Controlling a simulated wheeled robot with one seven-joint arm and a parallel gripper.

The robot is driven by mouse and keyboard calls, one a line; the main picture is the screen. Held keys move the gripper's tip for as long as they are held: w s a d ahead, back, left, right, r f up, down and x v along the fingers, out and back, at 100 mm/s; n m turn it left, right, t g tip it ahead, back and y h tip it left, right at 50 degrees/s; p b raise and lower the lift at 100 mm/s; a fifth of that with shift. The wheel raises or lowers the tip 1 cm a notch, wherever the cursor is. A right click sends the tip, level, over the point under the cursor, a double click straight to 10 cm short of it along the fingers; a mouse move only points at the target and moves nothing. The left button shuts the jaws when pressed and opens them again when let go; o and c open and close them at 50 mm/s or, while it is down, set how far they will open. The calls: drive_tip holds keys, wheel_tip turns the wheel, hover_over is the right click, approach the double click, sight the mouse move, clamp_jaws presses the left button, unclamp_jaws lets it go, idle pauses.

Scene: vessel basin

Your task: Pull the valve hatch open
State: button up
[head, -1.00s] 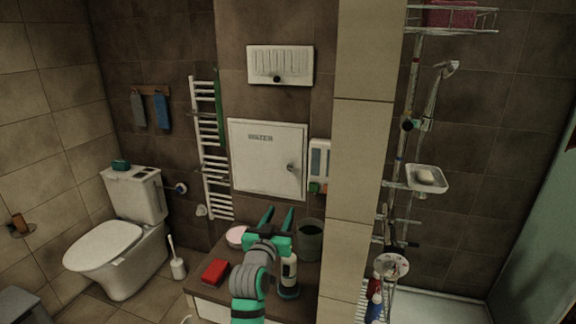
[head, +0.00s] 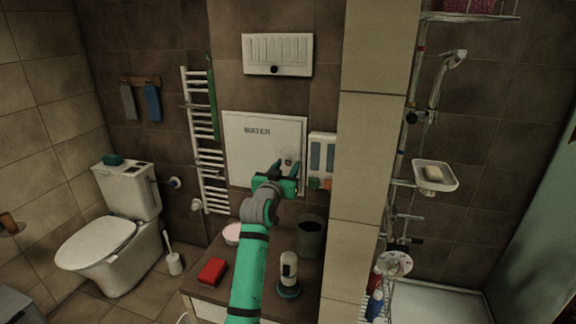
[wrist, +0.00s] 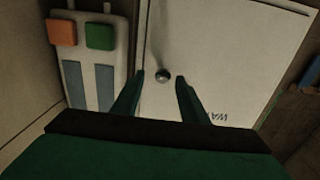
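The valve hatch (head: 262,143) is a white square door marked WATER, set in the tiled wall and shut in its frame. Its small round metal knob (wrist: 162,75) sits near the door's right side in the head view. In the wrist view the knob lies between and just beyond the fingertips of my gripper (wrist: 160,78), with the fingers apart. In the head view my gripper (head: 283,168) is raised in front of the knob area and hides part of the door's lower right. I cannot tell the exact gap to the knob.
A dispenser (head: 320,158) hangs on the wall close to the right of the hatch. A towel rail (head: 205,140) is at its left. The counter below holds a dark cup (head: 310,238), a bottle (head: 289,270) and a red box (head: 212,271). A tiled pillar (head: 372,150) stands at the right.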

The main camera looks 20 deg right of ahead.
drive_tip(key=shift+x, duration=1)
drive_tip(key=shift+w+a, duration=0.1)
drive_tip(key=shift+a, duration=0.1)
